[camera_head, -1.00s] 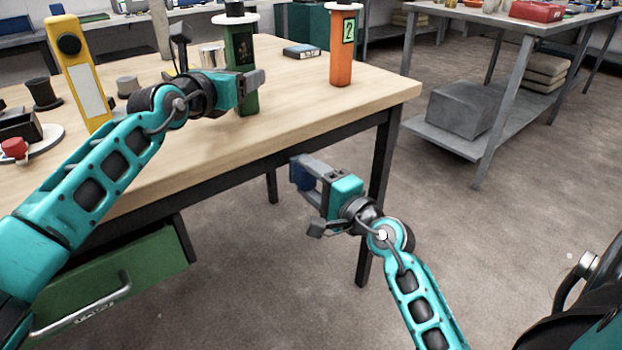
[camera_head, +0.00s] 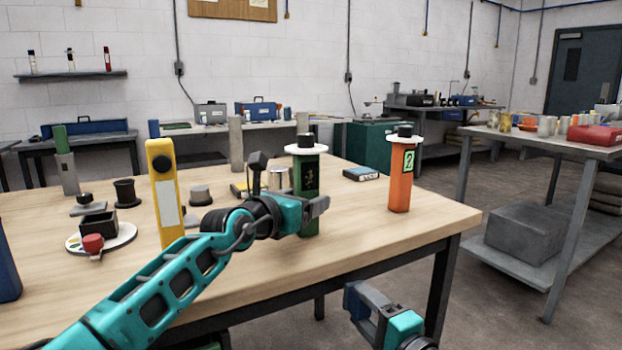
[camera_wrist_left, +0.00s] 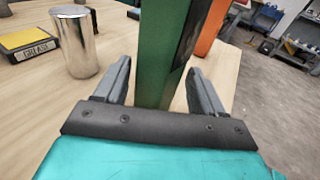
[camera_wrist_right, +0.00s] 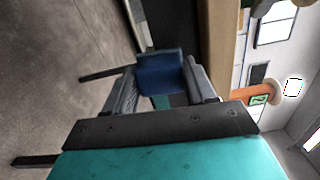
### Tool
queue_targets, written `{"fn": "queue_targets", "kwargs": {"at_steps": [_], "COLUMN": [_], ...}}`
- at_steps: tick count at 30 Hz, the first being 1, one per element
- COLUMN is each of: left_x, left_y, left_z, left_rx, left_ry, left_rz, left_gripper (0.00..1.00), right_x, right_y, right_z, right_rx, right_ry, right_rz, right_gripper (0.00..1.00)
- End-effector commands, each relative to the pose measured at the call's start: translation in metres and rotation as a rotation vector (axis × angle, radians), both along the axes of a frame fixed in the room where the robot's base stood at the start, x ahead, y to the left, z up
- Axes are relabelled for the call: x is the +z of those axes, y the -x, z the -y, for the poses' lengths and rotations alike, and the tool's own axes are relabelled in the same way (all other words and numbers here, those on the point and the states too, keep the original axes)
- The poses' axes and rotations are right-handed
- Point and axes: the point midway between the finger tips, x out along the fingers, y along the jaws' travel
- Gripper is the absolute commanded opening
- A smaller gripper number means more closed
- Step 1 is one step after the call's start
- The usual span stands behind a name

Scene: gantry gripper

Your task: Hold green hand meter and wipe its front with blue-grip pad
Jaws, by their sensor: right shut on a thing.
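The green hand meter (camera_head: 306,172) stands upright on the table, with a black knob and white disc on top and a dark panel on its front. In the left wrist view its green body (camera_wrist_left: 160,60) rises between the fingers. My left gripper (camera_head: 312,207) is open around its lower part, with a clear gap at the left finger. My right gripper (camera_head: 358,300) is low in front of the table edge, shut on the blue-grip pad (camera_wrist_right: 160,75). The pad's blue grip shows between the fingers in the right wrist view; its wiping face is not clear.
An orange meter (camera_head: 400,180) marked 2 stands to the right. A yellow meter (camera_head: 165,195) stands left, near my left forearm. The table's front right edge (camera_head: 440,240) lies above my right gripper.

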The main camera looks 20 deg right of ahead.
Motion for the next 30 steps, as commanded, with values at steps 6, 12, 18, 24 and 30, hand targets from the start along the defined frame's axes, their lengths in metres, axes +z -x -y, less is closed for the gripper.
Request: {"fn": "queue_targets", "kwargs": {"at_steps": [6, 12, 18, 24, 30], "left_x": [0.000, 0.000, 0.000, 0.002, 0.004], "left_y": [0.000, 0.000, 0.003, 0.013, 0.027], "left_z": [0.000, 0.000, -0.006, -0.020, -0.039], "left_rx": [0.000, 0.000, -0.002, -0.003, -0.003], "left_ry": [0.000, 0.000, -0.001, -0.002, 0.001], "left_rz": [0.000, 0.000, -0.001, 0.001, -0.001], "left_gripper": [0.88, 0.88, 0.88, 0.88, 0.88], "right_x": [0.000, 0.000, 0.000, 0.000, 0.000], "right_y": [0.000, 0.000, 0.000, 0.000, 0.000], "right_z": [0.000, 0.000, 0.000, 0.000, 0.000], "right_rx": [0.000, 0.000, 0.000, 0.000, 0.000], "right_ry": [0.000, 0.000, 0.000, 0.000, 0.000], "right_rz": [0.001, 0.001, 0.001, 0.001, 0.001], "right_gripper": [0.31, 0.31, 0.31, 0.31, 0.31]}}
